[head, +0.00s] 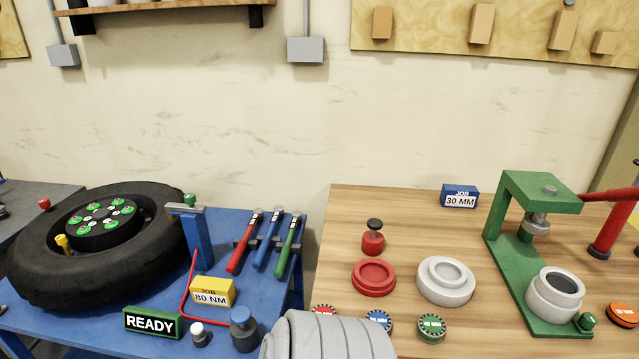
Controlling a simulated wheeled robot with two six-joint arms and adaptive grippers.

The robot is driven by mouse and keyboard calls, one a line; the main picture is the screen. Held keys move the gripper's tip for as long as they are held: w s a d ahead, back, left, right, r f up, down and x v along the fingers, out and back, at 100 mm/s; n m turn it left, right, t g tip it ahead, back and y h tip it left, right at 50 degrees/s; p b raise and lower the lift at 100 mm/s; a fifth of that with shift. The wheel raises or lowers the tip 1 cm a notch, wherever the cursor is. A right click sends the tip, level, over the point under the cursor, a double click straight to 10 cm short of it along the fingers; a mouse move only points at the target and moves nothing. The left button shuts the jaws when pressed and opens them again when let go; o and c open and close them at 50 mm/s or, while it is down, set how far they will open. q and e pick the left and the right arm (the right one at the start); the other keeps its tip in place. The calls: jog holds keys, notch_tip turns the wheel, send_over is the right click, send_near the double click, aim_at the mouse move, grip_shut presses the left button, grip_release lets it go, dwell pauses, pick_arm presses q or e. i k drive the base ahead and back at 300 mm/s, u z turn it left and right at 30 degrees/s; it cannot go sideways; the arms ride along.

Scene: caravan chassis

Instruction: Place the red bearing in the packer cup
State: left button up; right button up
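A small round disc with a red top and a white label (323,312) sits at the front left of the wooden table, partly hidden by a large grey ribbed shape. It may be the red bearing. A red round dish with a raised rim (374,278) lies behind it to the right. A stepped white ring piece (445,281) lies right of the dish. A grey open cup (555,294) stands on the green press base; its inside looks dark. I cannot tell for certain which piece is the packer cup. Neither gripper is in view.
Blue (378,320), green (431,327) and orange (623,315) labelled discs lie along the table's front. A green press (533,200) stands right, its ram above the cup. A job sign (460,196) reads 30 MM. A blue bench (220,225) with a tyre (50,285) stands left.

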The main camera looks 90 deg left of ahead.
aim_at(374, 276)
jog(key=u, duration=0.1)
jog(key=k, duration=0.15)
jog(key=u, duration=1.35)
